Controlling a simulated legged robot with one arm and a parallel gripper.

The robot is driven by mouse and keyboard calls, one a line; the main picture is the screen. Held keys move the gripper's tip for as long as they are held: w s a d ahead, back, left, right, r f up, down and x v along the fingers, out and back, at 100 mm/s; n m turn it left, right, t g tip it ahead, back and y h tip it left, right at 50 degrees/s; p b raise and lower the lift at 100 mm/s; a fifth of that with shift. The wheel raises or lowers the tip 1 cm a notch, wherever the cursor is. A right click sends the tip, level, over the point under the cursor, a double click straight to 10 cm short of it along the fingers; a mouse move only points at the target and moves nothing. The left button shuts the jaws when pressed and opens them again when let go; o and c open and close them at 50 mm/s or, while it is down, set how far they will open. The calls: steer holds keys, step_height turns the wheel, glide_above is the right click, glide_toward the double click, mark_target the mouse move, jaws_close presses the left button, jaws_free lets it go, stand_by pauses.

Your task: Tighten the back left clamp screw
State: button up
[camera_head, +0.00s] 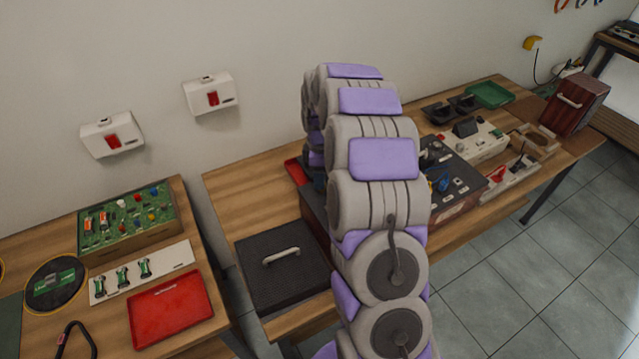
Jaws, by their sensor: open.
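I cannot make out the back left clamp screw in this view. My grey and purple arm covers the middle of the right-hand bench and hides what lies behind it. My gripper is not visible; the far end of my arm bends down behind its own links. A dark panel box (459,187) with a blue part and small fittings on top sits just right of my arm, partly hidden by it. A dark reddish case (316,211) shows just left of my arm, also partly hidden.
A black lidded box (283,266) stands at the right bench's left end. A pale control box (474,144), green tray (489,95) and dark red toolbox (577,107) stand farther right. The left bench holds a circuit board (127,222) and red tray (170,309). A gap separates the benches.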

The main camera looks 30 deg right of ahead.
steer(key=f, duration=0.1)
steer(key=d+f, duration=0.1)
steer(key=f, duration=0.1)
steer(key=shift+d+f, duration=0.1)
steer(key=shift+f, duration=0.1)
steer(key=shift+a, duration=0.5)
steer(key=shift+c, duration=0.5)
steer(key=shift+d, duration=0.25)
steer(key=c, duration=0.6)
steer(key=shift+r, duration=0.1)
jaws_close()
